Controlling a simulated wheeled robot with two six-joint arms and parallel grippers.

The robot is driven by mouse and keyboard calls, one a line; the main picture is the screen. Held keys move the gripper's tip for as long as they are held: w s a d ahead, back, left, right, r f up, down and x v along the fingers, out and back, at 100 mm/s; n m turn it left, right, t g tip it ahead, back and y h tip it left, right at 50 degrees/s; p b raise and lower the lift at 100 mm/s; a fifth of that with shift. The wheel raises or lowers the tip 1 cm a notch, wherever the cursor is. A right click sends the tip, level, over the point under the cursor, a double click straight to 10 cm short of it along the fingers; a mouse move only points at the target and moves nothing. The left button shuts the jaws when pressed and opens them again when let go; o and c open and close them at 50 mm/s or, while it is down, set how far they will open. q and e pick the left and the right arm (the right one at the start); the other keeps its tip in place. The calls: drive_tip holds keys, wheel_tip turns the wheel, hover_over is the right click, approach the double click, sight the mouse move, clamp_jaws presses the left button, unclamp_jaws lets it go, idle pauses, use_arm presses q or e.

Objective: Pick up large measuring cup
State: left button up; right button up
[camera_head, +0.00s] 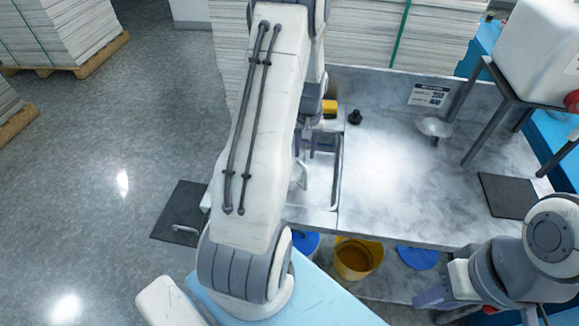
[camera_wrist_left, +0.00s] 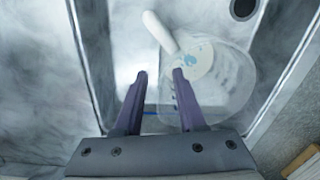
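The large measuring cup (camera_wrist_left: 232,88) is a clear, round vessel with a white handle (camera_wrist_left: 160,32); in the left wrist view it lies in the sink. In the head view my left arm hides much of the sink, and only a pale part of what looks like the cup (camera_head: 303,178) shows beside the arm. My left gripper (camera_wrist_left: 160,74) is open, its purple fingers apart over the sink; the right finger overlaps the cup's near left side. I cannot tell if it touches. In the head view it (camera_head: 317,142) is partly hidden by the arm. My right gripper (camera_head: 440,302) is low at the right, away from the cup.
The sink wall (camera_wrist_left: 92,60) stands close on the left of the wrist view. On the counter (camera_head: 400,190) are a glass dish (camera_head: 433,127), a small black item (camera_head: 355,117) and a dark mat (camera_head: 507,195). A yellow bucket (camera_head: 357,258) stands below the counter.

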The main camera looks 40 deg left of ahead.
use_arm(q)
drive_tip(key=shift+f, duration=1.15)
clamp_jaws()
idle(0.5)
